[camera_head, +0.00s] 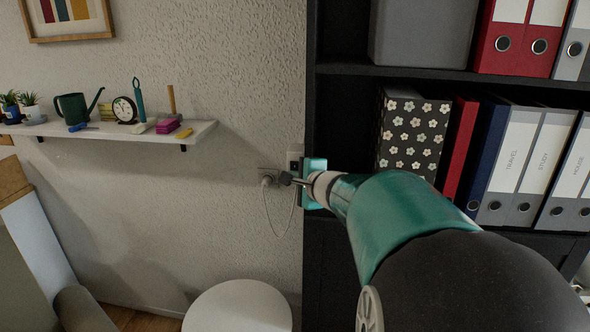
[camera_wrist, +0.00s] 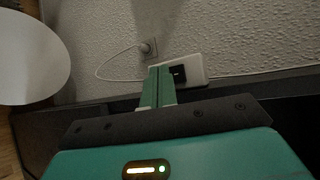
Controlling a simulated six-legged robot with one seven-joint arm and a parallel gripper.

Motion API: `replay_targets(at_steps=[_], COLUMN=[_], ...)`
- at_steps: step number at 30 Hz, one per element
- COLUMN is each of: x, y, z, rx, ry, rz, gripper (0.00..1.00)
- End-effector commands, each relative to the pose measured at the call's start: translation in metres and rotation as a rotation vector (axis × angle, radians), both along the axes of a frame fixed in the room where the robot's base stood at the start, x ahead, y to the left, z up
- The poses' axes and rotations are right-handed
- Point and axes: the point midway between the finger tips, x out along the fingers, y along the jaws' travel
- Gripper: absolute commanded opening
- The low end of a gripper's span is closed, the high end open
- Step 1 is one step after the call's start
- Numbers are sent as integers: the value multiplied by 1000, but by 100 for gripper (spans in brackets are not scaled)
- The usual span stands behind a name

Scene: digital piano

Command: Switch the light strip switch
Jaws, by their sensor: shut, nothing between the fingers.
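A white wall plate (camera_wrist: 196,68) with a dark square switch (camera_wrist: 178,74) is on the wall in the wrist view. In the head view a pale plate (camera_head: 294,156) shows beside the black shelf's left edge, partly covered by my gripper and arm. My gripper's green fingers (camera_wrist: 159,72) are together and empty. Their tips are close to the left side of the dark switch and hide part of the plate. I cannot tell whether they touch it. The switch's position, on or off, is not clear.
A socket with a plug (camera_head: 266,180) and hanging white cord is just left of the plate. The black shelf (camera_head: 312,60) with binders stands close on the right. A wall shelf (camera_head: 190,133) with small items is at left, and a round white stool (camera_head: 238,305) below.

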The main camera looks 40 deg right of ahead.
Motion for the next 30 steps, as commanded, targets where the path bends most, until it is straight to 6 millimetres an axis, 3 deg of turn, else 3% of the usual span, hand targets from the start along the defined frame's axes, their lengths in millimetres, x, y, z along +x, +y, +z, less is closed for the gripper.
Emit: replay_targets(at_steps=[11,30], x=[-3,-31], y=[4,40], z=[-1,-10], rx=[1,0], ry=[-1,1], rz=[1,0], gripper=[0,0])
